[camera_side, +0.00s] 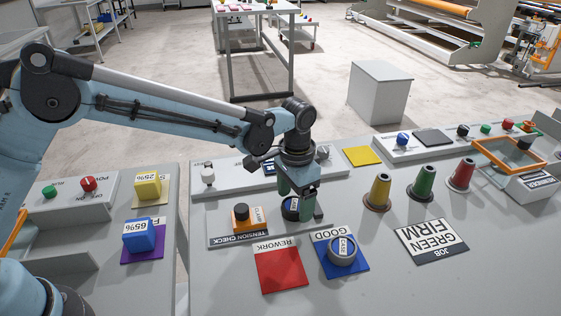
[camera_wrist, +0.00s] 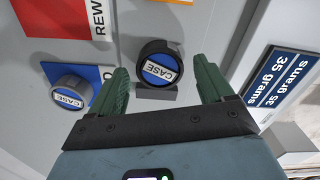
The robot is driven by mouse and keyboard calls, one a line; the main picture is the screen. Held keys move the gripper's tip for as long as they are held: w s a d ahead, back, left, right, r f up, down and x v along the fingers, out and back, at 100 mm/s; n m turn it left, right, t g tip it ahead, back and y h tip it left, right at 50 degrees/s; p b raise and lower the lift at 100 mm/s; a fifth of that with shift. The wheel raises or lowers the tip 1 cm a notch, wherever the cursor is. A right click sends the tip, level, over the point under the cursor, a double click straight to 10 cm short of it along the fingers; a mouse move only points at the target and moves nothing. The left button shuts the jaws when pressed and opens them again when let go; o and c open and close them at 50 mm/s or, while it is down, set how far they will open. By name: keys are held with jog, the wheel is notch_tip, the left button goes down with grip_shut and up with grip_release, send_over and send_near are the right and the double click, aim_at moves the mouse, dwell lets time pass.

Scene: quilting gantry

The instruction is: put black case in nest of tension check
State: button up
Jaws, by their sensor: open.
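The black case (camera_side: 291,209), round with a blue CASE label, is at the right part of the TENSION CHECK station (camera_side: 232,240). In the wrist view the black case (camera_wrist: 158,65) sits between my two green fingers, with a dark grey piece (camera_wrist: 155,93), perhaps the nest, at its near edge. Whether it is fully seated I cannot tell. My gripper (camera_side: 297,208) is low over the station, its fingers apart with gaps on both sides of the case; it also shows in the wrist view (camera_wrist: 163,75).
A grey case (camera_side: 342,250) rests on the blue GOOD mat (camera_side: 360,267). The red REWORK mat (camera_side: 281,270) is empty.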

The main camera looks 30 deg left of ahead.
aim_at(295, 204)
notch_tip(295, 204, up, 10)
jog(key=s+a+r+n+t, duration=0.2)
jog(key=s+a+r, duration=0.1)
jog(key=a+r, duration=0.3)
jog(key=s+a+f+n+t, duration=0.3)
jog(key=s+a+f+t, duration=0.1)
jog(key=s+a, duration=0.9)
jog(key=shift+s+a+f+n+t, duration=0.25)
jog(key=shift+s+n+t, duration=0.15)
jog(key=shift+t, duration=0.2)
